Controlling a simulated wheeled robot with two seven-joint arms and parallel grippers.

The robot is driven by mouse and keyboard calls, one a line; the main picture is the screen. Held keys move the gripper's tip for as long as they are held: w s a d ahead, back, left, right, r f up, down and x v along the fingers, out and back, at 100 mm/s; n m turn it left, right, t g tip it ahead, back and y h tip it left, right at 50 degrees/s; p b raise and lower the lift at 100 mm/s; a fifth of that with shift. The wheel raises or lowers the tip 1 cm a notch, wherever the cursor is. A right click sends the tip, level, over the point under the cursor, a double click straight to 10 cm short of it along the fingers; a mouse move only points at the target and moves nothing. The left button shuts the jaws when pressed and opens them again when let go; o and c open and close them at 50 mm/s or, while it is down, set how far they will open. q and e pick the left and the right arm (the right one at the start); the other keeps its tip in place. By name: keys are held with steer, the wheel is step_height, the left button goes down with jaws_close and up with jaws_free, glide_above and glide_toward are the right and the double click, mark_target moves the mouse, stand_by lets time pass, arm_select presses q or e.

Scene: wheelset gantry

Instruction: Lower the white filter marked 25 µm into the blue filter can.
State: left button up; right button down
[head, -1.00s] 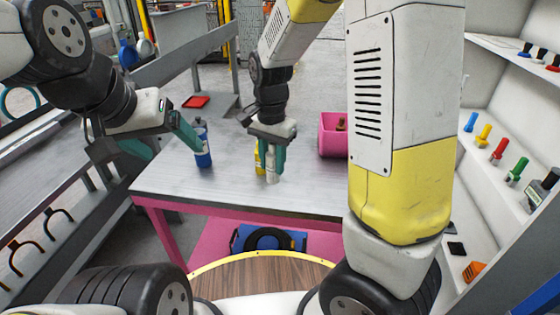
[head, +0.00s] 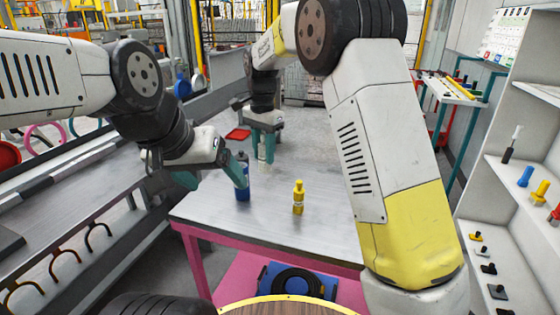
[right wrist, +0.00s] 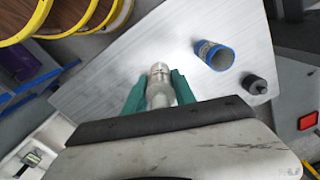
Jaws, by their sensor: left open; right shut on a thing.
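The white filter (head: 263,152) is a pale upright cylinder. My right gripper (head: 264,140) is shut on it, towards the far part of the table; its marking is not legible. In the right wrist view the filter (right wrist: 158,82) is between the teal fingers. The blue filter can (head: 243,186) stands upright on the table, nearer than the filter. The wrist view shows the can (right wrist: 214,55) with its round mouth open, apart from the filter. My left gripper (head: 212,174) is open beside the can; one finger overlaps the can's upper part in the head view. Contact cannot be told.
A yellow bottle (head: 298,200) stands on the metal table (head: 330,222), right of the can. A red tray (head: 238,134) lies behind. A dark cylinder (right wrist: 255,84) is near the can in the wrist view. Shelves (head: 515,225) stand at the right.

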steer(key=w+a, duration=0.9)
steer(key=shift+a+r, duration=0.2)
steer(key=shift+r, duration=0.2)
stand_by(0.4)
